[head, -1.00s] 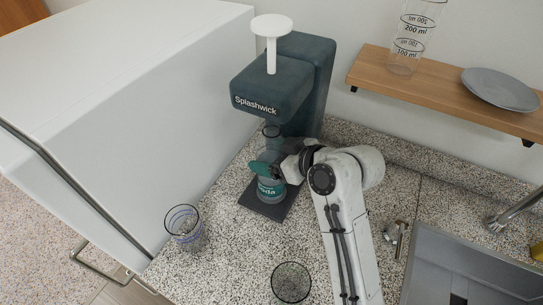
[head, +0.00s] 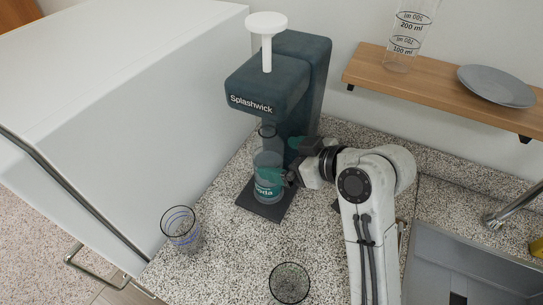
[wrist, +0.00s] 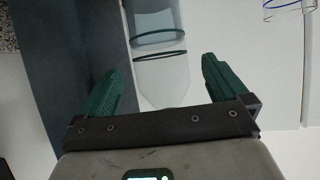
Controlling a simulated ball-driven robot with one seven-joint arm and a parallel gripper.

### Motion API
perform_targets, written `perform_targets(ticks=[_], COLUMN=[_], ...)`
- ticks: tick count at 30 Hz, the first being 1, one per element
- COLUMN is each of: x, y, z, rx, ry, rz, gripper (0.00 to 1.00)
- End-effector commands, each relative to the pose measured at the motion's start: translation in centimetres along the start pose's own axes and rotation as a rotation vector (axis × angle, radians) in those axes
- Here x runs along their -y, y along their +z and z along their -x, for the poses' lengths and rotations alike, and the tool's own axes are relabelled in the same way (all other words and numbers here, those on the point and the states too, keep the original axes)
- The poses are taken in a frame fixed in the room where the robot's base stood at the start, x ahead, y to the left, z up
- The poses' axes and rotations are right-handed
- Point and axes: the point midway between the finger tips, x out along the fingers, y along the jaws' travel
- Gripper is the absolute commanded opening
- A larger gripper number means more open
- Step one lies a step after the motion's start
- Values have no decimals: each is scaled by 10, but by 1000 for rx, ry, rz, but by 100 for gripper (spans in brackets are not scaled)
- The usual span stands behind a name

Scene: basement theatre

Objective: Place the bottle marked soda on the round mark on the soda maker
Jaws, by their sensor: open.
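The clear bottle (head: 267,165) with a teal label, partly readable as soda, stands upright on the dark base plate (head: 272,213) of the soda maker (head: 262,86), under its head. The round mark is not visible; the bottle covers the middle of the plate. My gripper (head: 283,159) is open just right of the bottle at mid height, its green fingers apart from each other. In the wrist view the bottle (wrist: 163,75) shows between and beyond the two spread fingers (wrist: 164,72), with clear gaps on both sides.
A glass with blue rings (head: 181,228) stands left of the plate, near the counter edge. Another glass (head: 290,283) stands at the front. A wall shelf (head: 430,87) holds a measuring cylinder (head: 405,40) and a grey plate (head: 497,86). A sink (head: 465,270) lies at the right.

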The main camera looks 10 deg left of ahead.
Motion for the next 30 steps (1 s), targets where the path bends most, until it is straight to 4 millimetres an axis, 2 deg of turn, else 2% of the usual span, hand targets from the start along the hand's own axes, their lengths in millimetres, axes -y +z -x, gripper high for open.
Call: perform_targets(ticks=[1, 6, 12, 30], x=[-1, -1, -1, 0], y=[1, 1, 0, 0], z=[12, 43, 65, 69], rx=[-2, -2, -1, 1], ry=[5, 4, 2, 0], rz=[1, 2, -1, 0], gripper=[100, 100, 100, 100])
